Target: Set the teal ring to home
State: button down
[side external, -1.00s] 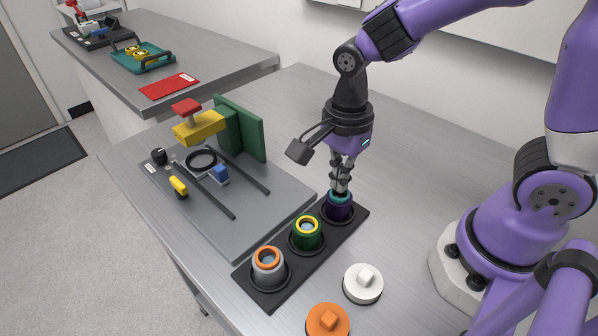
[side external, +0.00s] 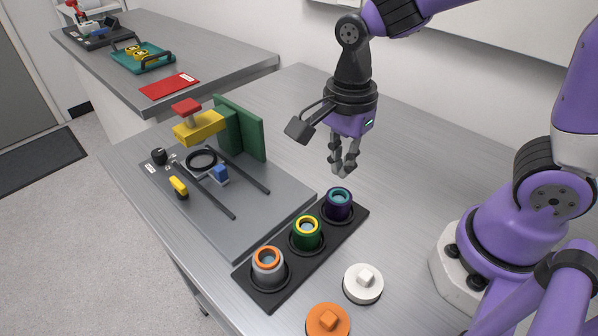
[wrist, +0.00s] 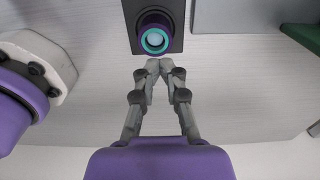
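The teal ring (side external: 339,191) is the top rim of a dark purple cup-like piece in the far socket of a black strip. In the wrist view the teal ring (wrist: 145,41) faces me, with a pale centre, just beyond my fingertips. My gripper (side external: 343,173) hangs above the ring, clear of it, pointing down. In the wrist view my gripper's fingertips (wrist: 160,66) meet or nearly meet, with nothing between them. Any home mark on the ring is too small to make out.
The black strip (side external: 318,243) also holds a green piece with a yellow ring (side external: 307,225) and a grey piece with an orange ring (side external: 268,257). White (side external: 363,280) and orange (side external: 327,321) knobbed discs lie in front. A grey instrument plate (side external: 250,226) stands left.

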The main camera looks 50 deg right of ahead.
aim_at(340, 191)
jog(key=shift+r, duration=1.4)
jog(key=s+d+r+n+t, duration=0.2)
jog(key=n, duration=0.7)
jog(key=s+d+r+n+t, duration=0.1)
jog(key=d+r+n+t, duration=0.2)
jog(key=n, duration=0.6)
jog(key=shift+s+r+t, duration=0.15)
jog(key=shift+s+t, duration=0.15)
jog(key=shift+s, duration=0.05)
